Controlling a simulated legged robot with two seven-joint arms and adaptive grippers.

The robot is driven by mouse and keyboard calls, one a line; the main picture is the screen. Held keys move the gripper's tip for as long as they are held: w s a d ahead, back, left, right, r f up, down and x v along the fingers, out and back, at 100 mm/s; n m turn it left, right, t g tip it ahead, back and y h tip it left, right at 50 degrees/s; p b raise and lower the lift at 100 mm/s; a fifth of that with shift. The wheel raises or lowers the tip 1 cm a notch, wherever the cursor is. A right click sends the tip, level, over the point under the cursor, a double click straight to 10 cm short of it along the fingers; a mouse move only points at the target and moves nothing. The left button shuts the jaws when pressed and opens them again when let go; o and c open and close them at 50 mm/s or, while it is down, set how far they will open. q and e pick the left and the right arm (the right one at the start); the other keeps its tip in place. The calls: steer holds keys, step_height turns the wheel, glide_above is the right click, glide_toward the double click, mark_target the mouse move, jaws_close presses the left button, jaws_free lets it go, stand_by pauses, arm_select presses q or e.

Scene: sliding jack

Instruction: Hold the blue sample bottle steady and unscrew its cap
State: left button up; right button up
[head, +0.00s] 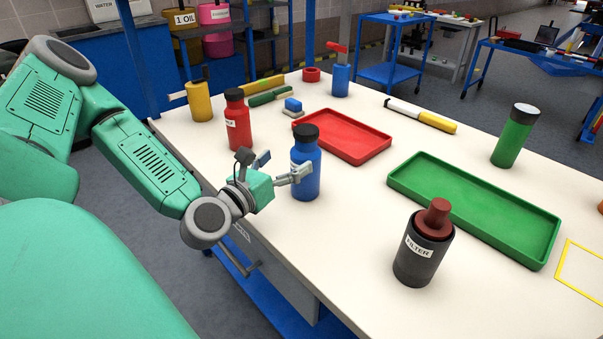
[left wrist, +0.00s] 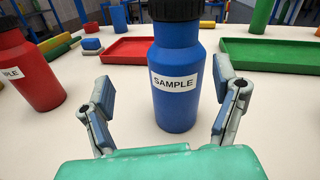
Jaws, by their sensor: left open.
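The blue sample bottle (head: 306,180) stands upright on the white table, with its black cap (head: 306,133) on top. In the left wrist view the bottle (left wrist: 178,105) with its SAMPLE label stands between and beyond the spread fingers, and its cap (left wrist: 176,9) is cut off by the top edge. My left gripper (head: 282,166) is open at the bottle's left side, with its fingers pointing at the bottle's body below the cap. In the left wrist view gaps show between the bottle and both fingers (left wrist: 163,95). My right gripper is in neither view.
A red bottle (head: 237,125) stands left of the blue one. A red tray (head: 350,151) lies behind it and a green tray (head: 440,200) to the right. A dark filter canister (head: 412,262) stands nearer the front edge.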

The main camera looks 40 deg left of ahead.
mark_target(303, 151)
arm_select(q)
steer(key=shift+w+d+r, duration=0.1)
steer(key=shift+w+d, duration=0.1)
steer(key=shift+w, duration=0.35)
steer(key=shift+w+d+r, duration=0.1)
steer(key=shift+w+d, duration=0.1)
steer(key=shift+w, duration=0.35)
steer(key=w, duration=0.3)
steer(key=shift+w+a+f, duration=0.2)
steer(key=shift+w+a, duration=0.1)
steer(key=shift+a, duration=0.1)
steer(key=shift+w+a+f, duration=0.1)
steer(key=shift+w+a, duration=0.1)
steer(key=shift+w, duration=0.05)
steer(key=shift+a, duration=0.2)
steer(key=shift+d, duration=0.2)
steer(key=c, duration=1.3)
steer(key=shift+w+d, duration=0.1)
